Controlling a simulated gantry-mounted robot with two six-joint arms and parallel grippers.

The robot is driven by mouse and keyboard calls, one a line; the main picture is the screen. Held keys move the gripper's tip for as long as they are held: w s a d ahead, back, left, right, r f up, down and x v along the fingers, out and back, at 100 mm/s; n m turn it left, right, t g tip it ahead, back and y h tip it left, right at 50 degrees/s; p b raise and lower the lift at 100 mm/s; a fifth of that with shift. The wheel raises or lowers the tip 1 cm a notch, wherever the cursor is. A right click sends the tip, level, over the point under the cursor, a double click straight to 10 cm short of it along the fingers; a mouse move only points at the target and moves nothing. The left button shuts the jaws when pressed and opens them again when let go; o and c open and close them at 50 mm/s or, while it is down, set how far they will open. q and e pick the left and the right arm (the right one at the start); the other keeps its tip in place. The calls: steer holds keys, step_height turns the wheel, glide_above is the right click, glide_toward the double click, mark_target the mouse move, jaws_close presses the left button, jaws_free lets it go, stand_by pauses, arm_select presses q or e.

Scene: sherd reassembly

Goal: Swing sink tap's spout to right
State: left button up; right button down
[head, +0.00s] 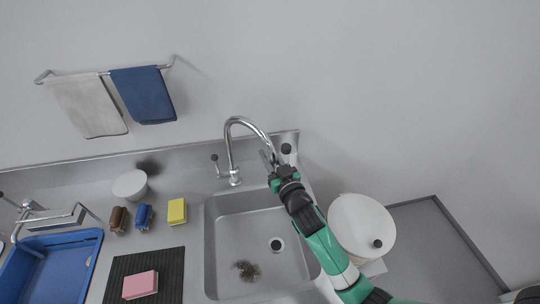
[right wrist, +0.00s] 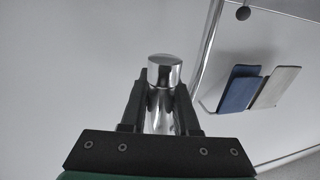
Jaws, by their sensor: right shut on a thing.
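The chrome tap (head: 233,160) stands behind the sink (head: 212,245). Its gooseneck spout arches up and to the right in the head view, and its side lever ends in a dark knob (head: 214,157). My right gripper (head: 268,160) is at the spout's outer end. In the right wrist view my right gripper (right wrist: 160,100) has a finger on each side of the shiny spout end (right wrist: 164,70) and is shut on it. The spout's tip is partly hidden by the gripper in the head view. My left gripper is not in view.
A yellow sponge (head: 177,211), two brushes and a white bowl (head: 130,185) stand left of the sink. A pink sponge (head: 140,285) lies on a black mat (head: 118,266). A blue basin (head: 48,268) is far left. A white bin (head: 361,226) stands right. Towels hang on the wall.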

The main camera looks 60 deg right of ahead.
steer(key=shift+f, duration=0.15)
steer(key=c, duration=1.1)
jaws_free()
steer(key=o, duration=0.4)
steer(key=shift+w, duration=0.15)
steer(key=shift+o, duration=0.2)
